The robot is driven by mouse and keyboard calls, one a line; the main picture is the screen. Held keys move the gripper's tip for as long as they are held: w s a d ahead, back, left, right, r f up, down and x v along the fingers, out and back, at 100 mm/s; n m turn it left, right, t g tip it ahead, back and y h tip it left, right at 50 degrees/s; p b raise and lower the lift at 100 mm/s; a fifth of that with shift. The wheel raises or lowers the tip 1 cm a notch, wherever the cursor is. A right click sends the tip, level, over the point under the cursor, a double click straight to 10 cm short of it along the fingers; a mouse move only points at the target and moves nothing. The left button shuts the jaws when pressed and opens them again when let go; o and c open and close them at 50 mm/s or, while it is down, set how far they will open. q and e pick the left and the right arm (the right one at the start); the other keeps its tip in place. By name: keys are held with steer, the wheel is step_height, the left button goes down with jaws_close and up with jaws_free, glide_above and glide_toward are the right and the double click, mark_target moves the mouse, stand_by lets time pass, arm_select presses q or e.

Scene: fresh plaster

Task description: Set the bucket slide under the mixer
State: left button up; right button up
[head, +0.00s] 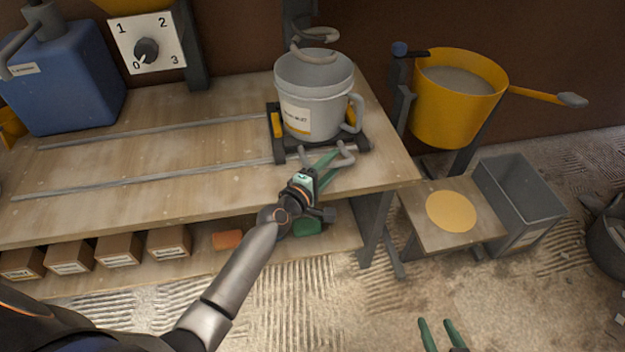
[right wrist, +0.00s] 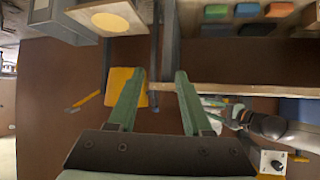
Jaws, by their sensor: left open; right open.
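The bucket slide (head: 278,150) is a dark carriage with yellow clamps at the right end of two rails on the bench. A light grey bucket (head: 315,92) with a label and side handle stands upright on it. The mixer (head: 300,14) is a dark post behind, with a curled metal paddle (head: 318,35) over the bucket's far rim; its depth relative to the bucket is unclear. My left gripper (head: 332,164) is open at the slide's grey front handle (head: 345,150), fingers close to it; contact is unclear. My right gripper (head: 443,330) is open and empty, also in the right wrist view (right wrist: 160,78).
A dial panel (head: 147,45), its pointer near 0, and a blue canister (head: 62,75) stand at the back left. A yellow bucket (head: 455,120), a stool (head: 420,222) and a grey bin (head: 520,200) stand right of the bench. Small boxes line the shelf below.

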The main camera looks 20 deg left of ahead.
arm_select(q)
steer(key=v, duration=0.3)
steer(key=shift+s+r+p, duration=0.1)
steer(key=shift+s+p, duration=0.05)
steer(key=shift+p, duration=0.25)
steer(key=shift+p+v, duration=0.35)
steer(key=shift+v, duration=2.45)
arm_select(e)
steer(key=shift+s+a+f+g, duration=0.15)
steer(key=shift+s+f+g, duration=0.85)
steer(key=shift+s+f, duration=0.25)
